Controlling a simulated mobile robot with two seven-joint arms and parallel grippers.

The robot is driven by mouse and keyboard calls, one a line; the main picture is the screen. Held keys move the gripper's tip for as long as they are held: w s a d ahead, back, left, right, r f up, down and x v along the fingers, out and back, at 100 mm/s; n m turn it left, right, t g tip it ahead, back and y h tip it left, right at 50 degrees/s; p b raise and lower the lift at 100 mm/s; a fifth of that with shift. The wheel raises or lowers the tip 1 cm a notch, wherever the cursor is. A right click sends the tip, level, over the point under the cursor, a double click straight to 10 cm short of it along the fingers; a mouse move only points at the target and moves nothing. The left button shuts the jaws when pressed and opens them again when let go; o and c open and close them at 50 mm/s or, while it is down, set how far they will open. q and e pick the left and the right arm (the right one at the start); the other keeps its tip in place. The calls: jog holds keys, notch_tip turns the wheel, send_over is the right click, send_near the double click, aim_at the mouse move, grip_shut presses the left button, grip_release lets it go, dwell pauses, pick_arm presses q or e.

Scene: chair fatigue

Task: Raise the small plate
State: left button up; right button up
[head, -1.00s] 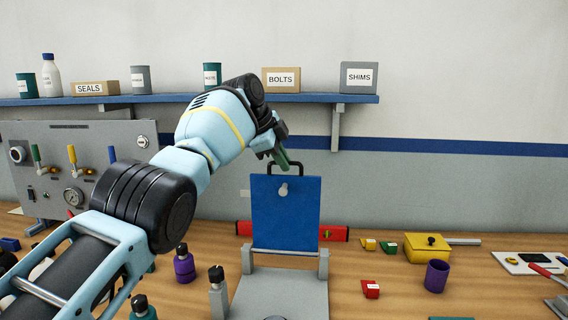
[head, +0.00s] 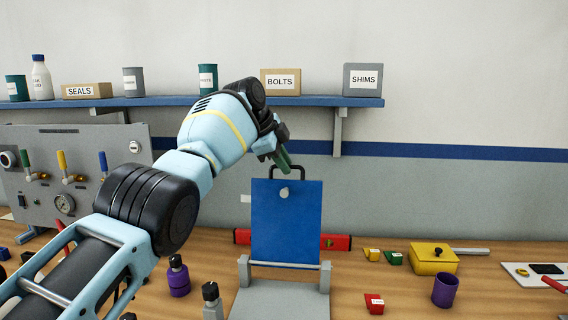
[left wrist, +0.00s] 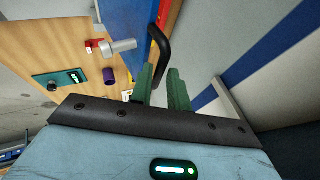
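The small plate (head: 286,225) is a blue rectangular panel with a round pale knob near its top and a black handle (head: 287,167) on its upper edge. It stands about upright on a grey hinged base (head: 280,298). My left gripper (head: 284,160) is at the handle, with its green fingers beside the handle's top. In the left wrist view, the black handle (left wrist: 163,45) reaches into the narrow gap between the two green fingertips (left wrist: 160,72). I cannot tell whether they press on it. My right gripper is out of view.
A red level (head: 340,242) lies behind the plate. A yellow box (head: 433,258), a purple cup (head: 445,290) and small red, yellow and green blocks are on the right. A lever panel (head: 75,180) stands at the left, and a blue shelf (head: 200,102) runs above.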

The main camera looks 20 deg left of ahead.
pick_arm(q)
jog(key=shift+o, duration=1.2)
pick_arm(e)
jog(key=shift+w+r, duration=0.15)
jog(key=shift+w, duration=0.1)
pick_arm(q)
jog(key=shift+f, duration=0.1)
